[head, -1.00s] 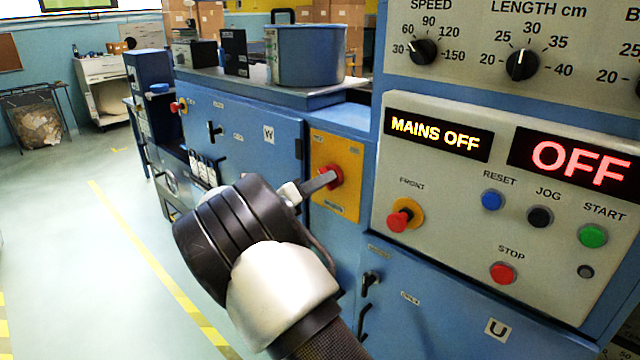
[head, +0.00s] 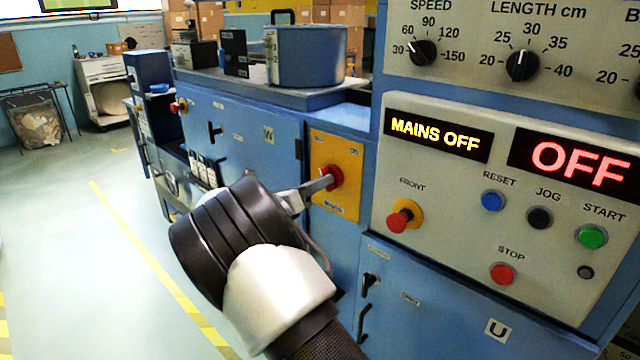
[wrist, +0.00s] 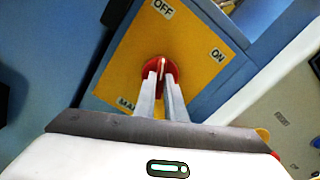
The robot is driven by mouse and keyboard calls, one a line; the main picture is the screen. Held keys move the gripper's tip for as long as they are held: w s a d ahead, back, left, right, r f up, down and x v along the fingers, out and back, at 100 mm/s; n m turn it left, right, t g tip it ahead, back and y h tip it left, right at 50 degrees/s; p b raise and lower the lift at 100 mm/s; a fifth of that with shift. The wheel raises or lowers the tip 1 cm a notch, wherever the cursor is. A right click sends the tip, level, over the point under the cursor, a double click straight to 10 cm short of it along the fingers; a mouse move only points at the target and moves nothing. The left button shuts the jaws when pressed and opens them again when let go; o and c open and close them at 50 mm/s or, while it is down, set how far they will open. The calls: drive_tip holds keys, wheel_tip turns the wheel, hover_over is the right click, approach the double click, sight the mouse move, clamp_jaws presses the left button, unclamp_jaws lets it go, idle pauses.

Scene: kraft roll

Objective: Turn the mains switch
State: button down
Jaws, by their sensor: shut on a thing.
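The mains switch is a red rotary knob (head: 333,177) on a yellow plate (head: 348,202) on the blue machine's front. In the wrist view the red knob (wrist: 158,68) sits between OFF and ON labels on the yellow plate (wrist: 118,75). My gripper (wrist: 160,75) is shut on the knob, with one finger on each side of its raised grip. It also shows in the head view (head: 325,183), its fingertips at the knob. The fingers hide part of the knob. The display (head: 435,135) reads MAINS OFF.
A red mushroom button (head: 399,221) on a yellow ring is right of the switch, on the control panel with RESET, JOG, START and STOP buttons. A second display (head: 575,160) reads OFF. A door handle (head: 368,295) is below.

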drive_tip(key=shift+f+m+b, duration=0.1)
drive_tip(key=shift+m+b, duration=3.55)
drive_tip(key=shift+m, duration=3.75)
drive_tip(key=c, duration=1.8)
unclamp_jaws()
drive_tip(key=shift+s, duration=0.1)
drive_tip(key=p+v, duration=0.2)
drive_tip(key=v, duration=1.5)
drive_tip(key=shift+s+a+p, duration=0.1)
drive_tip(key=shift+a+p, duration=0.05)
drive_tip(key=shift+p, duration=0.25)
